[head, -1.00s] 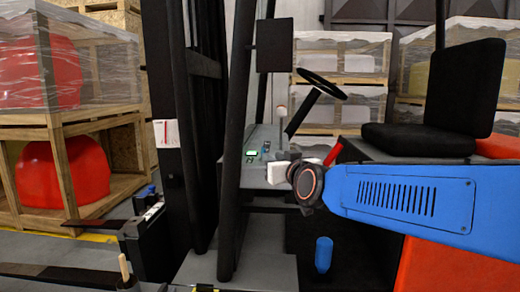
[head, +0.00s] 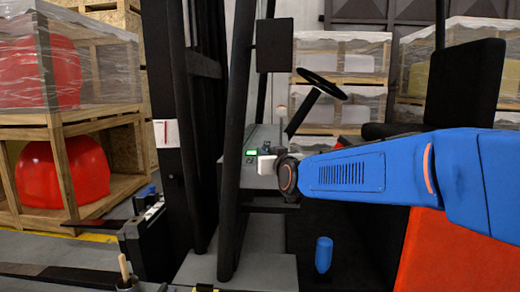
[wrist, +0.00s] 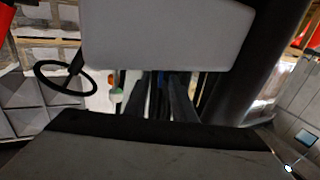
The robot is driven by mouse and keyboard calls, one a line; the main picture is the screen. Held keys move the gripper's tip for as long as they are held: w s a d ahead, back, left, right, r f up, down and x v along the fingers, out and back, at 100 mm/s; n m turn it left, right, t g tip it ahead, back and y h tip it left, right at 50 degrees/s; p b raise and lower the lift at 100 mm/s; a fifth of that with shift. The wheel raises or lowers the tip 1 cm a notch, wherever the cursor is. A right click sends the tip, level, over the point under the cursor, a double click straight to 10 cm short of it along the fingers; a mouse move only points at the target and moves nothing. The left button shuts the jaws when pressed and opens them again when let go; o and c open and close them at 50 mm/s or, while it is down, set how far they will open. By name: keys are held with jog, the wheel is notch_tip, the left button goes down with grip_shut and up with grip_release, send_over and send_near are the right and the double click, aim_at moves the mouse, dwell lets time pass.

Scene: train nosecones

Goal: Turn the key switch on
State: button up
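The forklift's dashboard (head: 264,136) shows in the head view, with a small lit green display (head: 251,153) at its left. I cannot make out the key switch itself. My gripper (head: 266,164) shows as a small white block at the end of my blue arm, in front of the dashboard just below and right of the display. Its fingertips cannot be told apart there. In the wrist view a large pale grey block fills the top and a dark surface the bottom. Through the gap between them show a small green-and-orange part (wrist: 116,92) and several dark upright shapes.
The steering wheel (head: 323,84) stands above and right of the dashboard, also in the wrist view (wrist: 65,78). A dark pillar (head: 238,130) rises close left of my gripper. The black seat (head: 468,82) is partly behind my arm. Wooden crates (head: 66,130) stand left.

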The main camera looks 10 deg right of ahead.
jog(key=shift+w+a, duration=0.15)
jog(key=shift+w, duration=1.65)
jog(key=shift+w+a, duration=0.1)
jog(key=shift+w, duration=1.65)
grip_shut()
